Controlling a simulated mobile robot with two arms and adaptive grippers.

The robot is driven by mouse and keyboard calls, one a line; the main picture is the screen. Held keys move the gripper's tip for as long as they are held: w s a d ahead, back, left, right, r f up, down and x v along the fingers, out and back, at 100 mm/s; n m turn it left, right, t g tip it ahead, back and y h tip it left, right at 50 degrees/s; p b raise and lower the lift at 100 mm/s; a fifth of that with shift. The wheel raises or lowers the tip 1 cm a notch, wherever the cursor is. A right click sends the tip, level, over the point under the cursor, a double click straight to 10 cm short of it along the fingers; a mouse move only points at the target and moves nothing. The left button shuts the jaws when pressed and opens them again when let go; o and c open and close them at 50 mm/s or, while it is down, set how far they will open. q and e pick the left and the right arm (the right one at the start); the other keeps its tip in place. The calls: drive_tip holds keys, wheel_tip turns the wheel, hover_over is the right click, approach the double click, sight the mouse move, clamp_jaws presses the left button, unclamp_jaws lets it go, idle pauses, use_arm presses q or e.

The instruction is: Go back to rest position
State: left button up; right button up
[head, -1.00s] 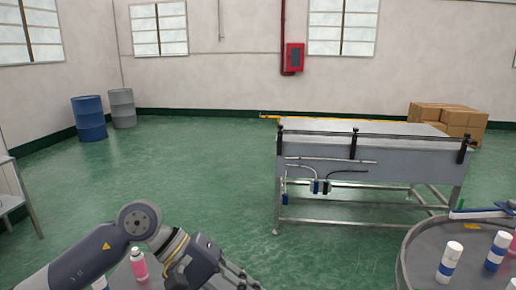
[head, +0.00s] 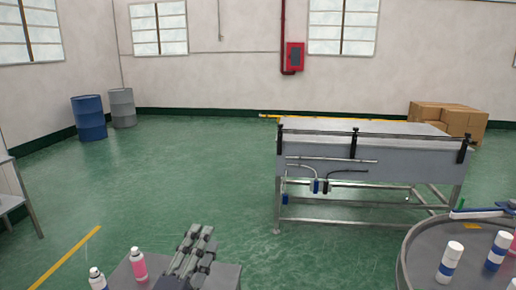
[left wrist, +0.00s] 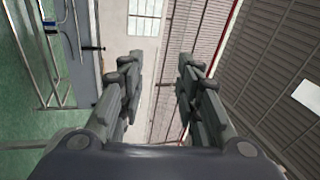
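My left gripper (head: 199,232) stands at the bottom centre-left of the head view, fingers pointing up and away. In the left wrist view its two fingers (left wrist: 160,62) are spread apart with nothing between them, so it is open and empty. A pink bottle (head: 139,264) with a white top stands just left of it, apart from it. A white-topped bottle (head: 97,279) beside that is cut by the lower edge. My right gripper is not in view.
A steel conveyor table (head: 375,158) stands ahead. Blue (head: 89,118) and grey (head: 122,108) drums and cardboard boxes (head: 450,116) are near the back wall. The green floor (head: 185,175) between is clear.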

use_arm(q)
drive_tip(key=s+a+f+n+g+y, duration=0.2)
drive_tip(key=s+a+f+n+g, duration=0.15)
drive_tip(key=f, duration=0.35)
drive_tip(key=s+a+f+n+g+y, duration=0.2)
drive_tip(key=s+f+n, duration=0.1)
drive_tip(key=f+n, duration=0.3)
drive_tip(key=s+a+f+n+g+y, duration=0.2)
drive_tip(key=s+a+f+n+g, duration=0.1)
drive_tip(key=f, duration=0.5)
drive_tip(key=s+f+n+g, duration=0.3)
drive_tip(key=s+f+g, duration=0.15)
drive_tip(key=s, duration=0.45)
drive_tip(key=s+f+n+g, duration=0.35)
drive_tip(key=s+f, duration=0.25)
drive_tip(key=s, duration=0.4)
wheel_tip(320, 180, down, 31)
drive_tip(key=g+b, duration=0.1)
drive_tip(key=b, duration=0.4)
drive_tip(key=s+a+f+b, duration=0.1)
drive_tip(key=s+f+b, duration=0.1)
drive_tip(key=s+f, duration=0.6)
drive_tip(key=s+a+f+m+g+b, duration=0.1)
drive_tip(key=s+a+f+b, duration=0.1)
drive_tip(key=s+f, duration=0.7)
wheel_tip(320, 180, down, 5)
drive_tip(key=shift+s+a+r+h+b, duration=0.2)
drive_tip(key=shift+h+b, duration=0.1)
drive_tip(key=shift+b, duration=0.25)
